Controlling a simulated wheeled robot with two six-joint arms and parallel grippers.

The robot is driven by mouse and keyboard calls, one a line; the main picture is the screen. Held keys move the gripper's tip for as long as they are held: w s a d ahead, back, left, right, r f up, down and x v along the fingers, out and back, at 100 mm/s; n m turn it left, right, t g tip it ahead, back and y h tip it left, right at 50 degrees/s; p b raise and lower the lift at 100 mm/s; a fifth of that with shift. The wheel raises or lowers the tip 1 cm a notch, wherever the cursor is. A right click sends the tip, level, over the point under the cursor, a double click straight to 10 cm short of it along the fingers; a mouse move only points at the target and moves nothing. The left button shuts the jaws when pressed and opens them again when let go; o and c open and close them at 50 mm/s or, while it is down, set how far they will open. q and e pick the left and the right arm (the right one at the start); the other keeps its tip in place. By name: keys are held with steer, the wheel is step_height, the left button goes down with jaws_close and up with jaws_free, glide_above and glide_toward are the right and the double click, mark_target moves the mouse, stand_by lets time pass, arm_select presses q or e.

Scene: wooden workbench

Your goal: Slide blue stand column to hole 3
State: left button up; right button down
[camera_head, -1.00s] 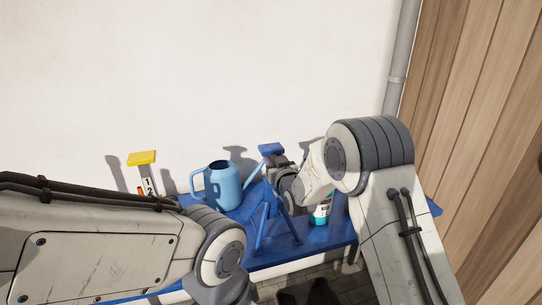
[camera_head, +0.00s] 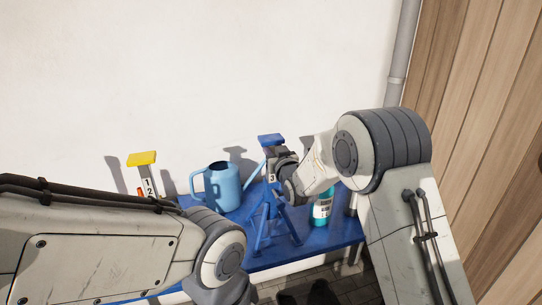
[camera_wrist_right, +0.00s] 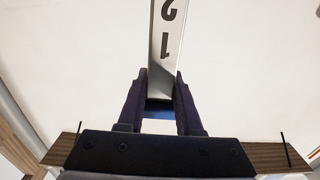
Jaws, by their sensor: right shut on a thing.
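The blue stand (camera_head: 267,231) stands on splayed legs on the blue bench. Its pale numbered column (camera_head: 271,179) rises from it, with a 3 showing, and carries a flat blue top (camera_head: 271,139). My right gripper (camera_head: 278,161) is shut on the column below the blue top. In the right wrist view the column (camera_wrist_right: 165,45) with upside-down figures 1 and 2 runs between the fingers of my right gripper (camera_wrist_right: 160,88). The holes are too small to make out. My left arm crosses the lower left; its gripper is out of view.
A blue watering can (camera_head: 222,188) stands just left of the stand, its spout reaching close to it. A teal and white bottle (camera_head: 321,209) stands to the right. A yellow-topped numbered stand (camera_head: 142,159) is at the far left, partly behind my left arm. A wall is behind.

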steer(key=c, duration=0.6)
jaws_free()
steer(key=shift+f, duration=0.1)
steer(key=shift+o, duration=0.2)
steer(key=b+v, duration=0.4)
steer(key=v, duration=0.6)
steer(key=shift+s, duration=0.25)
